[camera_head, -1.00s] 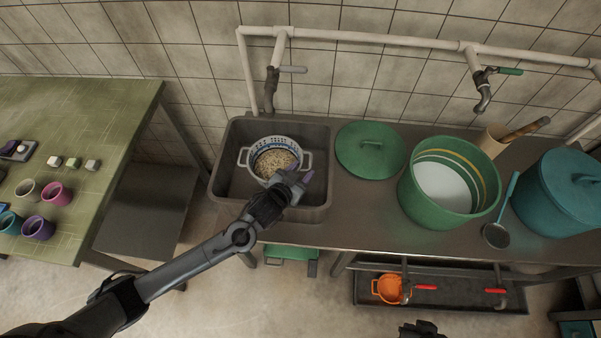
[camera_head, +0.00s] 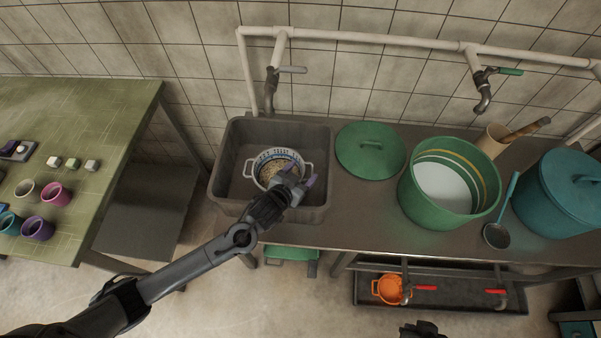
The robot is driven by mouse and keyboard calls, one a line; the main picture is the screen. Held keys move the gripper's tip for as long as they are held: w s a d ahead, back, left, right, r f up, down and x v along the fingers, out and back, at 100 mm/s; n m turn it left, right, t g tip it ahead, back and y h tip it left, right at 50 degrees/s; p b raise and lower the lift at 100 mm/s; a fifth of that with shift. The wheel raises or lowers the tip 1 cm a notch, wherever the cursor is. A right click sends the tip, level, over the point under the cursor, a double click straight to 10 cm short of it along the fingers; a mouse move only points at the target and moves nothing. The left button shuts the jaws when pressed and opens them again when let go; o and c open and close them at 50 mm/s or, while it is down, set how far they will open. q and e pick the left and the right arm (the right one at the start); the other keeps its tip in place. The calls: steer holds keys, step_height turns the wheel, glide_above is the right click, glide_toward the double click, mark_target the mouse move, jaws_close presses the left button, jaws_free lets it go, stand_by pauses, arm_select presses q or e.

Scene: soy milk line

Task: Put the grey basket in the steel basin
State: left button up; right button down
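The grey basket (camera_head: 264,184), pale with a blue-patterned inner rim and two side handles, holds beige beans. It sits inside the steel basin (camera_head: 229,171), toward its right half. My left gripper (camera_head: 298,176) is at the basket's front right, close to the right handle, over the basin's front right part. Its two purple-tipped fingers are spread apart, and it hides part of the basket's near side. Whether a finger still touches the basket is unclear. A dark part of my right gripper (camera_head: 420,328) shows at the bottom edge; its fingers are not clear.
Right of the basin are a green lid (camera_head: 370,150), a green pot (camera_head: 420,203) of white liquid, a ladle (camera_head: 497,234) and a blue lidded pot (camera_head: 563,200). Taps (camera_head: 271,90) hang behind. An orange pot (camera_head: 389,290) sits below. A green table (camera_head: 105,120) with cups stands left.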

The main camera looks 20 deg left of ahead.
arm_select(q)
steer(key=shift+f, duration=0.15)
steer(key=r+p+v, duration=0.1)
steer(key=p+v, duration=0.2)
steer(key=v, duration=0.9)
steer(key=s+a+g, duration=0.1)
steer(key=s+g, duration=0.3)
steer(key=s, duration=0.5)
steer(key=s+a+n+g+y, duration=0.1)
steer(key=s+a+g, duration=0.1)
steer(key=s+g, duration=0.3)
steer(key=s+f, duration=0.1)
steer(key=s, duration=0.3)
steer(key=shift+s+a+g+y, duration=0.3)
steer(key=shift+s, duration=0.1)
steer(key=shift+r, duration=0.1)
